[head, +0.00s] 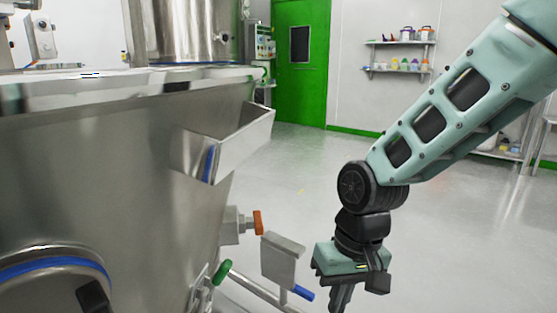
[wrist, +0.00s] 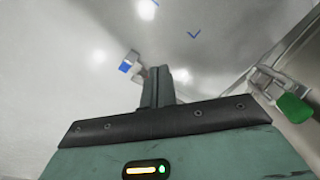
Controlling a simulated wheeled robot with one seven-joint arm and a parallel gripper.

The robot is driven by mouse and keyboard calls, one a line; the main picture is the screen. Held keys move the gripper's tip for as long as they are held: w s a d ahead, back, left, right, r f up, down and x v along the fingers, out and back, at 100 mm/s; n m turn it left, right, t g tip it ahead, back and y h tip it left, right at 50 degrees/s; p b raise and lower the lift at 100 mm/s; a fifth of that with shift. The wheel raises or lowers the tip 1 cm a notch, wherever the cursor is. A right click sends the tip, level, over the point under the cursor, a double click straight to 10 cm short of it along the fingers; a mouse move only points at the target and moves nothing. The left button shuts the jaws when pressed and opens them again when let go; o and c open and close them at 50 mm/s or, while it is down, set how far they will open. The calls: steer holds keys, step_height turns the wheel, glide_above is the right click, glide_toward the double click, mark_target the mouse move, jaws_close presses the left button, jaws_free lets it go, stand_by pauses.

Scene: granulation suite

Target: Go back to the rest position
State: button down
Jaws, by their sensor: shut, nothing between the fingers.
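My gripper (head: 341,297) hangs pointing down at the lower right of the middle in the head view, with its fingertips near the bottom edge. In the wrist view my gripper (wrist: 163,72) shows its fingers together, with nothing between them. It is right of the large steel vessel (head: 100,160) and apart from it. A blue-ended handle (head: 303,293) is just left of the gripper in the head view. The blue end (wrist: 125,67) also shows left of the fingers in the wrist view.
A steel plate (head: 283,259), an orange valve handle (head: 258,222) and a green handle (head: 222,271) stick out from the vessel. The green handle (wrist: 294,107) is at right in the wrist view. Open grey floor (head: 300,165) reaches the green door (head: 300,70). Shelves (head: 398,55) hang on the back wall.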

steer(key=s+d+r+n+h, duration=0.1)
steer(key=s+d+r+n, duration=0.1)
steer(key=s, duration=0.5)
steer(key=s+d+r+n, duration=0.2)
steer(key=s+r+n, duration=0.1)
steer(key=s, duration=0.5)
step_height(320, 180, up, 37)
steer(key=p, duration=3.8)
steer(key=shift+w+t, duration=0.35)
steer(key=shift+t, duration=0.05)
steer(key=shift+d, duration=0.1)
